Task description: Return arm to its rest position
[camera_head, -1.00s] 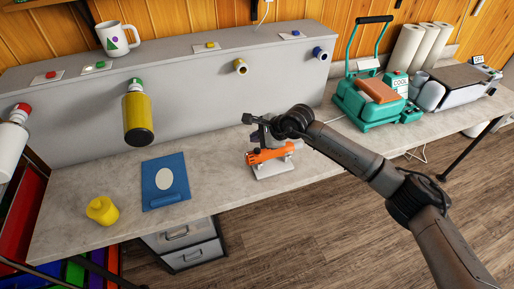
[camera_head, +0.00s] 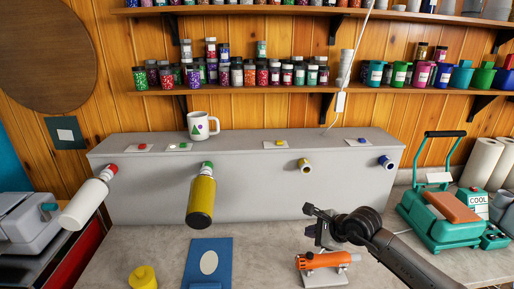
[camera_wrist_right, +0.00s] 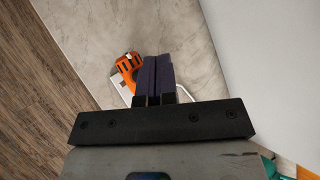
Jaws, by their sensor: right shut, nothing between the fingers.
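My right arm (camera_head: 385,245) comes in from the lower right in the head view. Its gripper (camera_head: 314,218) hangs above the bench, over an orange tool on a light base (camera_head: 325,261). In the right wrist view the two dark fingers (camera_wrist_right: 157,72) lie together, shut with nothing between them. The orange tool (camera_wrist_right: 127,70) shows beside the fingertips there, apart from them as far as I can tell. My left gripper is in neither view.
A teal press (camera_head: 440,215) stands right of my arm. A blue board (camera_head: 208,262) lies left.

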